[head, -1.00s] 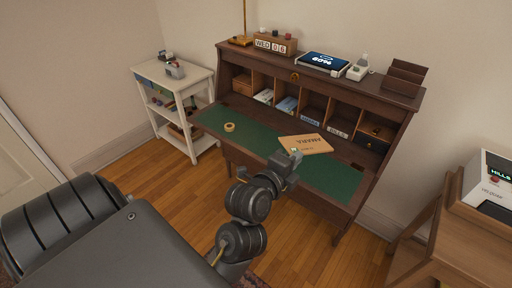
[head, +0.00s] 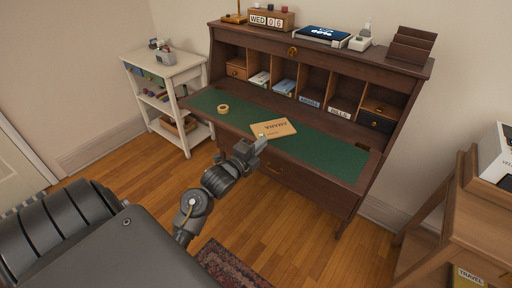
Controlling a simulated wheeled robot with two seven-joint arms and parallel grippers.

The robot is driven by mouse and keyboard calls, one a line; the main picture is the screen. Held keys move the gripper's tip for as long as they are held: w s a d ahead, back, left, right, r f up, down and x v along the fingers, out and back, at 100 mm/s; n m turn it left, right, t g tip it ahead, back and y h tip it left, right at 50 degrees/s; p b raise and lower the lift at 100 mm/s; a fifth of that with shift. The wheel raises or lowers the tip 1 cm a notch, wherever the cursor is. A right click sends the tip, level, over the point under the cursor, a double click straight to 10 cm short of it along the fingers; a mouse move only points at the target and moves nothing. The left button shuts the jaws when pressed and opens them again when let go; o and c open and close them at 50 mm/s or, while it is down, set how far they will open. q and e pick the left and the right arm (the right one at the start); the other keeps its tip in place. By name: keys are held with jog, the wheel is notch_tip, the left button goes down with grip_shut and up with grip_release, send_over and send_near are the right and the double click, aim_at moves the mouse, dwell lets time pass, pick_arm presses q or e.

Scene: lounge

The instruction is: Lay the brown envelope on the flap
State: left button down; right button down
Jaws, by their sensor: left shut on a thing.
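The brown envelope (head: 274,129), with dark lettering on it, is over the green-topped flap (head: 320,153) of the wooden desk, a little left of the flap's middle. My left gripper (head: 259,144) is at the flap's front edge, shut on the envelope's near edge. I cannot tell whether the envelope touches the flap or is just above it. The fingertips partly hide the envelope's near corner. My right gripper is not in view.
A tape roll (head: 223,107) lies on the flap to the left. Labelled pigeonholes (head: 311,90) line the back. A white shelf cart (head: 165,68) stands left, a wooden stand (head: 470,215) right. The flap's right part is clear.

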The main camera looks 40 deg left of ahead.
pick_arm(q)
jog(key=w+a+f, duration=0.5)
jog(key=a+f, duration=0.3)
jog(key=f, duration=0.3)
jog(key=shift+w+f, duration=0.3)
jog(key=shift+w, duration=0.1)
jog(key=c, duration=1.6)
grip_release()
jog(key=shift+r, duration=0.1)
jog(key=s, duration=1.2)
jog(key=shift+d+r+b, duration=0.1)
jog(key=shift+r+b, duration=0.05)
jog(key=shift+b, duration=0.15)
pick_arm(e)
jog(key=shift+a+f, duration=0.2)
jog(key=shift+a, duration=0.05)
